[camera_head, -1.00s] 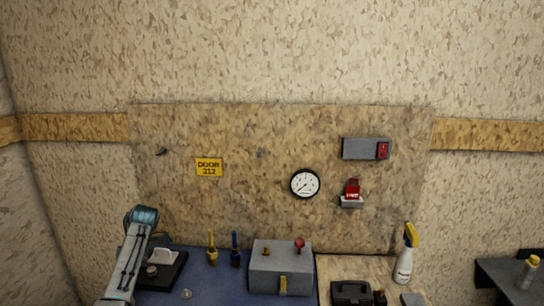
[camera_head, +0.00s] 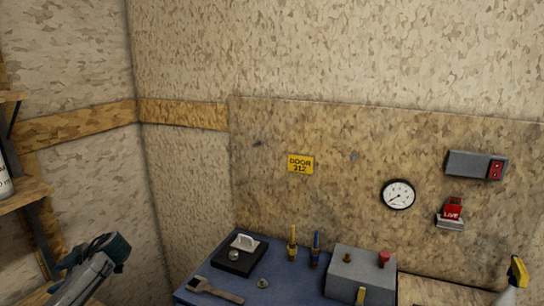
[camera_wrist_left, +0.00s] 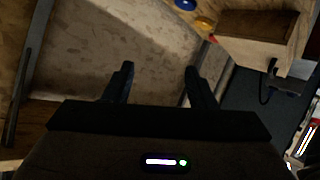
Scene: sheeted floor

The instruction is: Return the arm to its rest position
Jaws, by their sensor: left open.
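My left arm (camera_head: 92,272) comes in at the lower left of the head view, left of the blue bench mat and apart from it. Its dark joint is uppermost, and no fingertips can be made out there. In the left wrist view my left gripper (camera_wrist_left: 159,75) has its two dark fingers spread apart with nothing between them. A pale patterned surface lies beyond the fingers. My right gripper and arm are not in view.
The blue mat (camera_head: 188,293) carries a wrench (camera_head: 216,291), a black plate (camera_head: 232,262), two screwdrivers and a grey box (camera_head: 358,272). A wooden shelf (camera_head: 22,194) with a dark bracket stands at far left. The wrist view shows a wooden box (camera_wrist_left: 256,39) at upper right.

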